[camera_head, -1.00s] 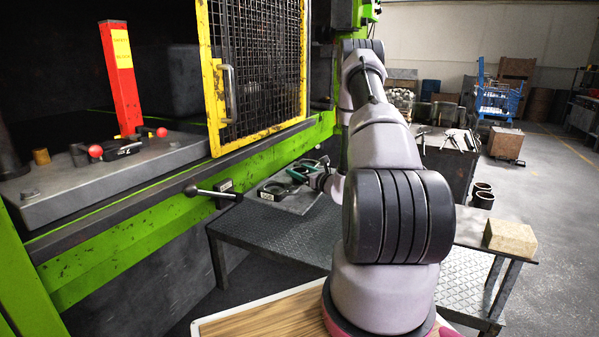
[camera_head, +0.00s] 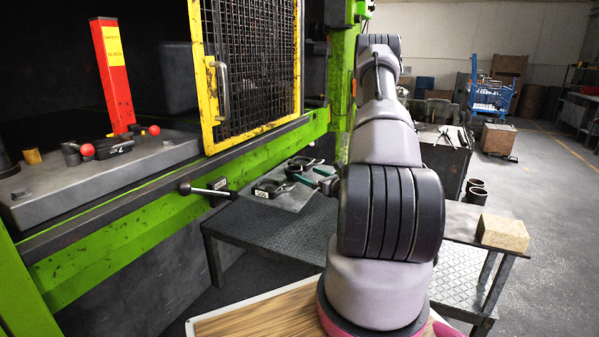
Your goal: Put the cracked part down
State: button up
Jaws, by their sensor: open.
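A grey plate (camera_head: 290,202) lies on the dark steel table beside the press. Two dark ring-shaped parts lie on it: a nearer part (camera_head: 268,188) by a small white label (camera_head: 261,194), and a farther part (camera_head: 306,162). Which of them is the cracked part, I cannot tell, as no crack shows at this size. My gripper (camera_head: 311,177), with green fingertips, is open at the right side of the plate. Its fingertips are close to the parts; whether they touch one is unclear. My arm hides the right part of the table and some of the gripper.
The green press frame with a yellow mesh guard (camera_head: 247,75) runs along the left. A black-knobbed lever (camera_head: 208,190) sticks out near the plate. Floor at right is open.

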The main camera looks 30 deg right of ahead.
jog(key=v, duration=0.3)
jog(key=s+a+r+n+g+y, duration=0.2)
jog(key=a+r+n+g+y, duration=0.35)
jog(key=a+r, duration=0.35)
jog(key=s+a+r+n+g+y, duration=0.2)
jog(key=a+r+n+g+y, duration=0.2)
jog(key=a+r+n, duration=0.4)
jog(key=s+a+r+n+g+h, duration=0.3)
jog(key=s+a+r+n+g, duration=0.3)
jog(key=s+a+n, duration=0.4)
jog(key=s+d+r+n+t+h, duration=0.5)
jog(key=s+r+h, duration=0.4)
jog(key=s+r, duration=0.1)
jog(key=shift+s+d, duration=0.3)
jog(key=shift+s, duration=0.55)
